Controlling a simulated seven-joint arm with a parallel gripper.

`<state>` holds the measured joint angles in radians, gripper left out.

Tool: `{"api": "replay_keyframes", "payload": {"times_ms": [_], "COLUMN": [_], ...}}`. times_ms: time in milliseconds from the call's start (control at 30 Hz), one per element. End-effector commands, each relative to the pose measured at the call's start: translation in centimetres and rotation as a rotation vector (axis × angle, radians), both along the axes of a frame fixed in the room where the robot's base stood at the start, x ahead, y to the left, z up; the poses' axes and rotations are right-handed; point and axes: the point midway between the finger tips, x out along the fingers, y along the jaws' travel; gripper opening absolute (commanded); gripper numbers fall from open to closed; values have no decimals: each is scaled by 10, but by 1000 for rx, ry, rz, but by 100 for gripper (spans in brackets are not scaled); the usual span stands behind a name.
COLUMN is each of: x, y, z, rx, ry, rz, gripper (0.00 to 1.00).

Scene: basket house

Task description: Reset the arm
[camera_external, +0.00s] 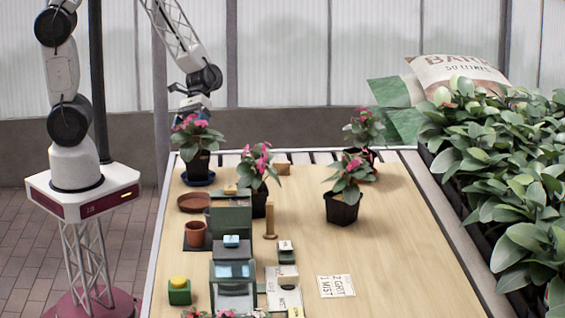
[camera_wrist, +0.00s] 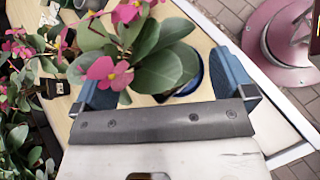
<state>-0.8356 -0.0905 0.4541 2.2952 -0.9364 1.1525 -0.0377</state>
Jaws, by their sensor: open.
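My gripper (camera_wrist: 172,92) is open in the wrist view, its two blue fingers apart with pink flowers and green leaves of a potted plant (camera_wrist: 160,68) between and below them. In the external view my gripper (camera_external: 194,110) is at the back left of the table, just above that plant (camera_external: 197,140). The plant stands upright in a dark pot on a blue saucer (camera_external: 199,180). The fingertips are partly hidden in the external view, and I cannot tell whether they touch the leaves.
More pink-flowered plants stand in dark pots on the wooden table (camera_external: 400,250), one at centre (camera_external: 343,207). A terracotta pot (camera_external: 195,234), a green box (camera_external: 231,217) and a yellow-topped block (camera_external: 179,291) are at left. Leafy plants (camera_external: 500,160) line the right. The table's right part is clear.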

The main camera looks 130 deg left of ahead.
Motion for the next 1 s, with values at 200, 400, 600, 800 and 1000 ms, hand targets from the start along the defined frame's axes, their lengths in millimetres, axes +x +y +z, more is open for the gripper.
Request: {"api": "replay_keyframes", "payload": {"times_ms": [200,400,600,800,1000], "x": [3,1,-3,-11,-20], "y": [-37,-69,-98,-124,-148], "z": [30,54,77,99,121], "rx": [120,227,337,451,566], "ry": [-27,-52,-86,-130,-179], "rz": [-183,-346,-501,-653,-799], "gripper": [100,100,100,100,100]}}
